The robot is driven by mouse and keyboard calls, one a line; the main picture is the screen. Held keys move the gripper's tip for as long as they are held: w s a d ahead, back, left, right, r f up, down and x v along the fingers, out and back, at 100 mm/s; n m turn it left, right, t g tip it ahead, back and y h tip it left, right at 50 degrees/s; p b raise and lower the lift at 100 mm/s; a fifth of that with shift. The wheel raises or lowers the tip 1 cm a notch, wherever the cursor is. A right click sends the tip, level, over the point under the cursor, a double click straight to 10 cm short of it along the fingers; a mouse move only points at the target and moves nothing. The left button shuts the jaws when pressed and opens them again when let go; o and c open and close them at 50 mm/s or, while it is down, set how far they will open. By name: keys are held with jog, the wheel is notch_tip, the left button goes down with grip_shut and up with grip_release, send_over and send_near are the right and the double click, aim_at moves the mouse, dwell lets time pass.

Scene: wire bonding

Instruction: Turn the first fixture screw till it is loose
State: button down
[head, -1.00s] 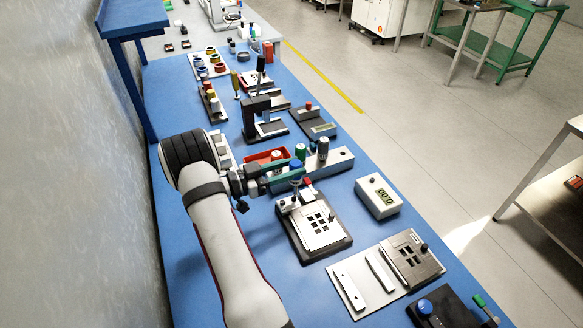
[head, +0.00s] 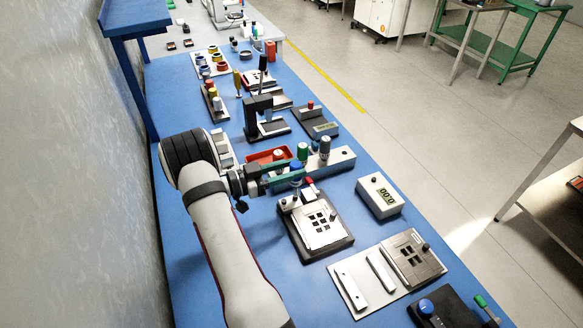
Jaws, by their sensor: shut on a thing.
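The dark fixture (head: 337,246) lies in the middle of the blue bench and carries a light plate (head: 320,226) with several dark square openings. A dark knob-like screw (head: 334,213) stands at its right and another (head: 287,203) at its back left. A red-topped part (head: 310,184) is at its back edge. My gripper (head: 294,176) is over the back edge of the fixture, shut on a blue-topped driver (head: 296,164) held upright. The driver's lower end is largely hidden by the fingers, so I cannot tell whether it touches a screw.
Behind my gripper, a metal rack (head: 343,158) holds green and grey tools beside a red tray (head: 262,155). A plate with metal bars (head: 350,290) lies at front right.

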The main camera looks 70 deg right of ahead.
jog(key=shift+f, duration=0.2)
dwell(0.4)
jog(key=n+t+h, duration=0.2)
jog(key=n+t, duration=0.1)
jog(key=shift+s+a+t+h, duration=0.15)
jog(key=shift+s+t+h, duration=0.15)
jog(key=n+t+h, duration=0.1)
jog(key=n+t, duration=0.1)
jog(key=t, duration=0.1)
jog(key=shift+n+t+h, duration=0.3)
jog(key=shift+n, duration=0.1)
jog(key=n+t, duration=0.2)
jog(key=t, duration=0.1)
jog(key=shift+s+f+t+h, duration=0.1)
jog(key=shift+s+t+h, duration=0.2)
jog(key=shift+s, duration=0.1)
jog(key=n+t, duration=0.2)
jog(key=shift+s+t, duration=0.15)
jog(key=shift+t, duration=0.25)
jog(key=shift+w+n+t, duration=0.25)
jog(key=shift+n+t, duration=0.65)
jog(key=shift+t, duration=0.3)
